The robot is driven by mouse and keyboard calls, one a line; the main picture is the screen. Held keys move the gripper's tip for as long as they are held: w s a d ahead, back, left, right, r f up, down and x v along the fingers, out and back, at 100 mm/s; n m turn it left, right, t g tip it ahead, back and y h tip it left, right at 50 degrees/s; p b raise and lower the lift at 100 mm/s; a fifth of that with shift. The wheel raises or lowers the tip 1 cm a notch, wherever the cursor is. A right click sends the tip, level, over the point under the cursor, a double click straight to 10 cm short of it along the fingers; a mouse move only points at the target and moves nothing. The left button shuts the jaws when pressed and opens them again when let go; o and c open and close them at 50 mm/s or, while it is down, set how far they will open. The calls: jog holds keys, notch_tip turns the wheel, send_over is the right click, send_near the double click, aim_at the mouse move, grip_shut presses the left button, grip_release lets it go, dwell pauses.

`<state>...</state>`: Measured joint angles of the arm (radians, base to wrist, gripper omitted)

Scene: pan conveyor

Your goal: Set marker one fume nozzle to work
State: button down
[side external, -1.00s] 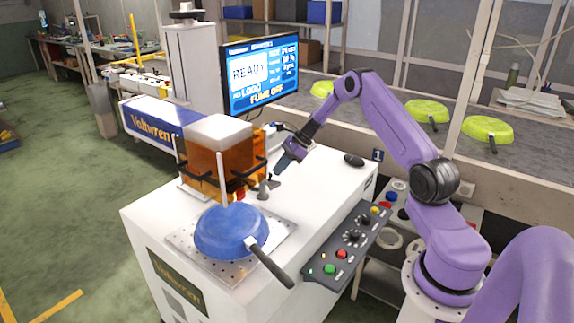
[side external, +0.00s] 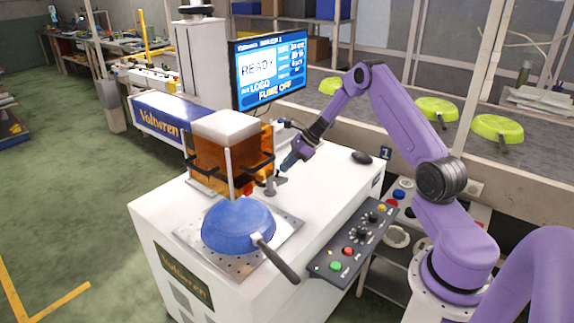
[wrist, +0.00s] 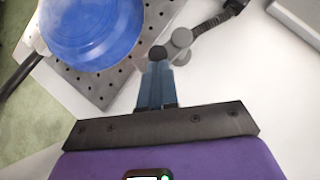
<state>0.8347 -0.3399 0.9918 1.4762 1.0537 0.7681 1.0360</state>
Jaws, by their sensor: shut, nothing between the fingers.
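The fume nozzle (side external: 274,184) is a small grey fitting on the white cabinet top, between the orange-windowed marker one (side external: 222,160) and my gripper (side external: 282,170). In the wrist view, grey rounded pieces (wrist: 181,38) sit at the end of a dark ribbed hose (wrist: 213,22). My gripper (wrist: 156,66) is shut and empty, its blue-grey fingertips close to a dark round knob (wrist: 157,53) beside these pieces. Whether they touch, I cannot tell. The monitor (side external: 268,70) reads READY and FUME OFF.
A blue pan (side external: 238,226) lies upside down on the perforated plate (side external: 190,234), handle towards the front right. A button panel (side external: 350,242) runs along the cabinet's right edge, near a black mouse (side external: 361,157). Green pans (side external: 436,108) rest on the conveyor (side external: 470,150) behind.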

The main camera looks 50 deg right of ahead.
aim_at(276, 182)
jog(key=shift+a+m+t+h, duration=0.2)
jog(key=shift+m+t+h, duration=0.15)
jog(key=shift+m, duration=0.35)
jog(key=shift+s+a, duration=0.1)
jog(key=shift+a, duration=0.45)
jog(key=shift+a+m+t+h, duration=0.25)
jog(key=shift+a+m+h, duration=0.2)
jog(key=shift+m, duration=0.3)
jog(key=shift+a+m+t+h, duration=0.2)
jog(key=shift+a+m+h, duration=0.25)
jog(key=shift+m, duration=0.3)
jog(key=shift+w+a, duration=0.2)
jog(key=shift+a, duration=0.3)
jog(key=shift+w+a, duration=0.2)
jog(key=shift+a, duration=0.25)
jog(key=shift+w+a, duration=0.8)
jog(key=shift+a, duration=0.1)
